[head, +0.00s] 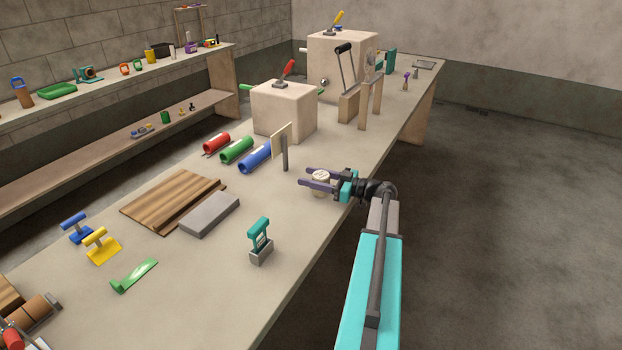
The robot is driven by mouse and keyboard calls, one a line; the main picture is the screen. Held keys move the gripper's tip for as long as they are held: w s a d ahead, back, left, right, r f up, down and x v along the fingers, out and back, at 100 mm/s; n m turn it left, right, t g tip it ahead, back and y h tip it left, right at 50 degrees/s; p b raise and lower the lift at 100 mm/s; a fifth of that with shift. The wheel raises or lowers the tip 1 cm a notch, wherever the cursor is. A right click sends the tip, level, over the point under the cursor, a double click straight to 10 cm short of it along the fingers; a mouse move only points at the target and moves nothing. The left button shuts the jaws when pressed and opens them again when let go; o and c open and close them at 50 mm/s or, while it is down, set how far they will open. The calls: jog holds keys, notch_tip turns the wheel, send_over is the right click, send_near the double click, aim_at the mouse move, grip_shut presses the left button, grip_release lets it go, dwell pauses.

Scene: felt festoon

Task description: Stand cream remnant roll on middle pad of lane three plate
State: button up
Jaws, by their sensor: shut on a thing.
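My gripper (309,176), with purple fingers, reaches in from the right over the bench, pointing left. It is shut on the cream remnant roll (321,175). The roll is upright, its round top showing between the fingers and a little of its side below them. I cannot tell whether its bottom touches the bench. I cannot make out a lane three plate or its middle pad in this view.
A thin board on a post (284,150) stands just left of my gripper. Blue (255,157), green (237,150) and red rolls lie beyond it. A pale box (284,112) with a red lever stands behind. A grey slab (209,216) and a teal-handled tool (260,241) are nearer.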

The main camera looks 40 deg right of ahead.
jog(key=shift+f, duration=0.1)
jog(key=o, duration=1.2)
jog(key=shift+r+p, duration=0.25)
jog(key=shift+p, duration=0.05)
jog(key=shift+s+d+f, duration=0.15)
jog(key=shift+s, duration=0.15)
jog(key=b+v, duration=0.3)
jog(key=v, duration=0.8)
jog(key=shift+s, duration=0.2)
